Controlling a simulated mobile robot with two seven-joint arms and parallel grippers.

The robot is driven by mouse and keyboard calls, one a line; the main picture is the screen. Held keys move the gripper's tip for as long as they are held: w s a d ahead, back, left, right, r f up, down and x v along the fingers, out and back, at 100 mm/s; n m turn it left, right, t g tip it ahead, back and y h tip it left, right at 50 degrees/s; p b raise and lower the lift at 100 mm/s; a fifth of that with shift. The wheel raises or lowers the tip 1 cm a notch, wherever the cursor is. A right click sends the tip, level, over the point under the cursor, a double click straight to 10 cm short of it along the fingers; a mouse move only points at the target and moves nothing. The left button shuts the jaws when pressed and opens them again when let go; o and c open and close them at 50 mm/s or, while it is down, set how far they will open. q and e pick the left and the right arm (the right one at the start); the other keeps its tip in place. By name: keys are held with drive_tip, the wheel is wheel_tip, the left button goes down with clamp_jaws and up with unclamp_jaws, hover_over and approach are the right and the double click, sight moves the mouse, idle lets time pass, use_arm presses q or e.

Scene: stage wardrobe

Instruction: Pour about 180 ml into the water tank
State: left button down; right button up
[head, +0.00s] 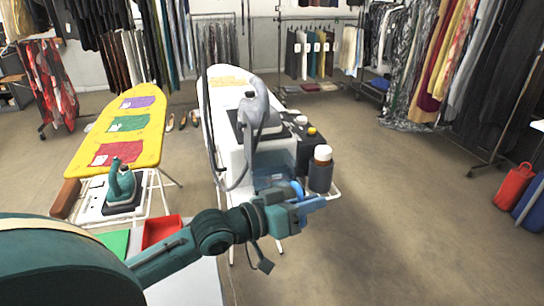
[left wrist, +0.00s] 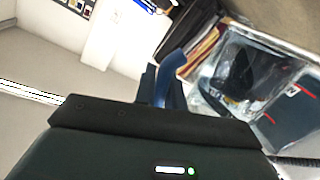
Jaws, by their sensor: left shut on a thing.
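My left gripper (head: 300,203) is shut at a blue curved handle (head: 297,188), in front of the white ironing board. The handle appears to belong to a clear bluish vessel (head: 272,170), though its outline blends with the steam station behind. In the left wrist view the blue handle (left wrist: 172,66) rises beyond the dark gripper body, with a see-through shape beside it. The steam station (head: 240,155) is white and dark, with a grey iron (head: 257,112) on top. I cannot clearly make out its water tank opening or any water level. My right gripper is not in view.
The white ironing board (head: 222,85) runs behind. A yellow ironing board (head: 120,125) with a green iron (head: 121,183) is at left.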

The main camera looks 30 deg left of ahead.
sight(304, 178)
use_arm(q)
drive_tip(key=shift+w+a+r+n, duration=0.2)
drive_tip(key=shift+a+r+n, duration=0.05)
drive_tip(key=shift+r, duration=0.2)
drive_tip(key=shift+w+a+r+n, duration=0.2)
drive_tip(key=shift+a+r+n, duration=0.05)
drive_tip(key=shift+r, duration=0.2)
drive_tip(key=shift+w+a+r+n+p, duration=0.3)
drive_tip(key=shift+r+n, duration=0.1)
drive_tip(key=shift+w+a+r+n+g, duration=0.3)
drive_tip(key=shift+a+r+n, duration=0.1)
drive_tip(key=shift+r, duration=0.1)
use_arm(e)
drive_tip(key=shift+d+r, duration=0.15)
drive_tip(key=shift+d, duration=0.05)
